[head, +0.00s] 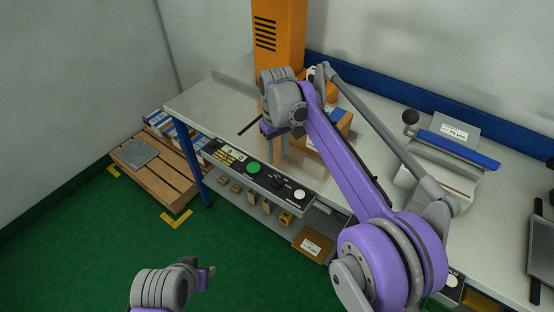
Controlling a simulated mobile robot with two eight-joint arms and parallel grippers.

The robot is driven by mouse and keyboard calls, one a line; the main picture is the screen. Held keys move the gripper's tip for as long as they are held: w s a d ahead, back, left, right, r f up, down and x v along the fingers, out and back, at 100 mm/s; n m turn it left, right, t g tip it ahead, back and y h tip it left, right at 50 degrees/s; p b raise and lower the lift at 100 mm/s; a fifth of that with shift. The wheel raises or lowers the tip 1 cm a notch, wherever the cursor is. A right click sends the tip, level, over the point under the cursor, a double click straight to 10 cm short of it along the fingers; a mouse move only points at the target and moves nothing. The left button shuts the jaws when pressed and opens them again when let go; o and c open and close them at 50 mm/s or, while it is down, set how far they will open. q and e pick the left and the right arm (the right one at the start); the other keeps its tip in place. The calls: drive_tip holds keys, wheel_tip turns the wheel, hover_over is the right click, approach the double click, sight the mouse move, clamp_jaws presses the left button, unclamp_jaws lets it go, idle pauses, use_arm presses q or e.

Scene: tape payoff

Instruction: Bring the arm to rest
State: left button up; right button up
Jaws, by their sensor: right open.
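My right arm (338,148), purple and grey, reaches from the lower right over the metal workbench. Its gripper (276,151) points down near the bench's front edge, just behind the control panel (266,174) and its green button. The jaws are open, and I see nothing between them. I cannot tell whether the fingertips touch the bench. My left gripper (207,278) is low at the bottom left, over the green floor and clear of the bench. Its fingers are too small and turned away to tell their opening.
A cardboard box (334,128) stands on the workbench (205,103), partly hidden behind my right arm. An orange column (279,35) rises at the back. A device with a blue bar (457,148) is at the right. A wooden pallet (163,180) lies left of the bench. The green floor in front is free.

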drive_tip(key=shift+r, duration=0.1)
idle(0.4)
drive_tip(key=s+d+r+m+t, duration=0.2)
drive_tip(key=s+d+m+t, duration=0.1)
drive_tip(key=s+d, duration=0.9)
drive_tip(key=s+d+f+m, duration=0.1)
drive_tip(key=s+f, duration=0.2)
drive_tip(key=s, duration=0.3)
drive_tip(key=s+d+f+m+t+p, duration=0.1)
drive_tip(key=s+d+f, duration=0.1)
drive_tip(key=s, duration=0.3)
drive_tip(key=s+d+f+m+t, duration=0.1)
drive_tip(key=s+d+f, duration=0.1)
drive_tip(key=s, duration=0.4)
drive_tip(key=shift+s+d+f, duration=0.25)
drive_tip(key=shift+s+f, duration=0.05)
drive_tip(key=shift+f, duration=0.5)
